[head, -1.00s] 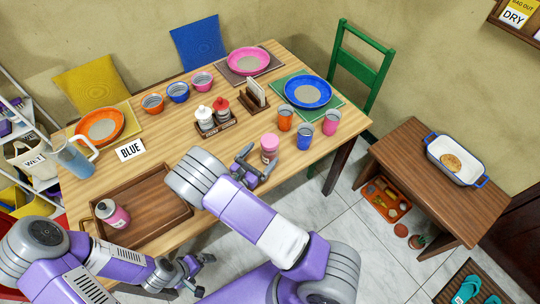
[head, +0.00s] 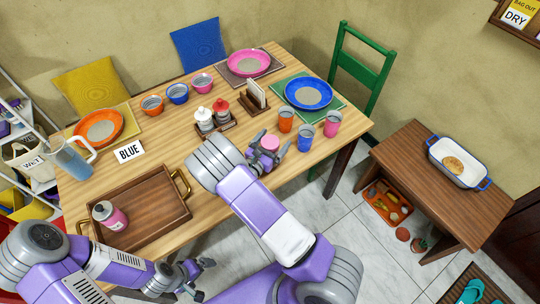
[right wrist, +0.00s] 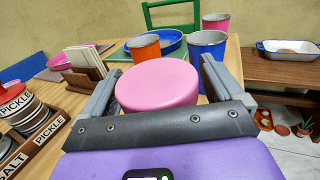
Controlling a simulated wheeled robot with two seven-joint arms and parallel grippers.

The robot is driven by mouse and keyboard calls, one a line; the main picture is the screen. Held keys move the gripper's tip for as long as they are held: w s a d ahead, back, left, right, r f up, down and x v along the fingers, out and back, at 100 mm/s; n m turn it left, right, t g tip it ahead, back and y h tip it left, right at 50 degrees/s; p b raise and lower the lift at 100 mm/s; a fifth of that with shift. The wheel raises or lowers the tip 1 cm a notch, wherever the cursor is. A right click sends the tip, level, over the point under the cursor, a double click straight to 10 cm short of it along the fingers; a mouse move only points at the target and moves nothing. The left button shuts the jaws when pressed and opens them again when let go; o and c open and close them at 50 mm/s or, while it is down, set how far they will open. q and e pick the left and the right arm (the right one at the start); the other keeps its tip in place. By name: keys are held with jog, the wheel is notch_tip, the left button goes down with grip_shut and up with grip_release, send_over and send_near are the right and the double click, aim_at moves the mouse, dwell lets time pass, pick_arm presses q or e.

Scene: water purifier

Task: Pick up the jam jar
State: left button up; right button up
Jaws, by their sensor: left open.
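A jar with a pink lid (head: 270,142), apparently the jam jar, stands upright on the table near its front edge. In the right wrist view its lid (right wrist: 158,84) lies between my right gripper's two fingers. My right gripper (head: 272,153) is open around the jar; small gaps show beside the lid, and the jar's body is mostly hidden. My left gripper (head: 201,277) is open and empty, low in front of the table. Another jar, pink with a grey top (head: 110,215), is in the wooden tray (head: 150,200).
Orange (head: 286,119), blue (head: 306,136) and pink (head: 332,123) cups stand close right of the jar. A condiment caddy (head: 213,124) and a napkin holder (head: 254,97) stand behind it. A side table (head: 430,185) with a baking dish (head: 458,161) is at the right.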

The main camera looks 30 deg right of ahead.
jog(key=c, duration=1.5)
jog(key=shift+c, duration=0.2)
